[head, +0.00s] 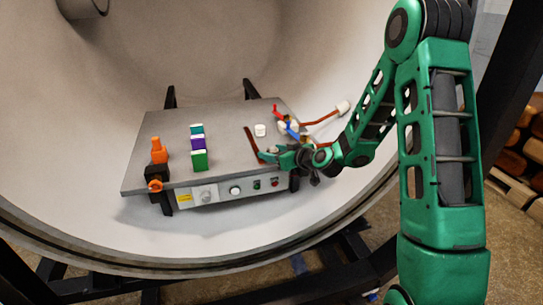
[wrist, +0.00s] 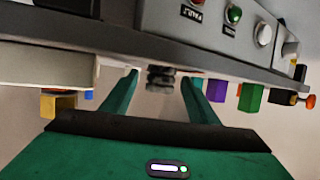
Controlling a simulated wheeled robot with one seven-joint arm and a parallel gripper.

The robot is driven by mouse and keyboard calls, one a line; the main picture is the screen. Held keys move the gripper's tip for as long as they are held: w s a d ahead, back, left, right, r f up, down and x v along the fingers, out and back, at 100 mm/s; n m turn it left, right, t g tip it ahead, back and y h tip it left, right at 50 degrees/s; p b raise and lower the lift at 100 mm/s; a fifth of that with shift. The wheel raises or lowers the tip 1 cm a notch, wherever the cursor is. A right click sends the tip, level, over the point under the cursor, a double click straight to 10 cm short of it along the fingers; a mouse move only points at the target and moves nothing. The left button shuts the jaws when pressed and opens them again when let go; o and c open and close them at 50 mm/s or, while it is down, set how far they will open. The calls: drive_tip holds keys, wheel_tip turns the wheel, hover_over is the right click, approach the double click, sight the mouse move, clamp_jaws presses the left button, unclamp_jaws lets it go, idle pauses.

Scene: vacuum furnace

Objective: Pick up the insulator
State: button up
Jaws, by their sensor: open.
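The insulator (head: 260,130) looks like a short white cylinder standing on the grey table plate (head: 222,140), right of its middle, in the head view. In the wrist view, which looks upside down, a dark ribbed cylinder, apparently the insulator (wrist: 160,75), shows between the fingertips. My gripper (head: 271,152) is over the plate's front right part, nearer the front edge than the insulator. In the wrist view my gripper (wrist: 159,84) is open, with a finger on each side of the ribbed piece and visible gaps. I cannot tell how far the piece reaches between the fingers.
A dark red strip (head: 251,143) lies left of my gripper. Green (head: 199,160), purple (head: 198,143) and teal blocks stand farther left, beside an orange piece (head: 159,151). Red, blue and copper parts (head: 291,126) crowd the right side. The curved furnace wall (head: 200,60) surrounds the plate.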

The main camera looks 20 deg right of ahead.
drive_tip(key=shift+w+a+f, duration=0.1)
drive_tip(key=shift+w, duration=0.25)
drive_tip(key=shift+c, duration=0.2)
drive_tip(key=c, duration=1.1)
drive_tip(key=shift+c, duration=0.2)
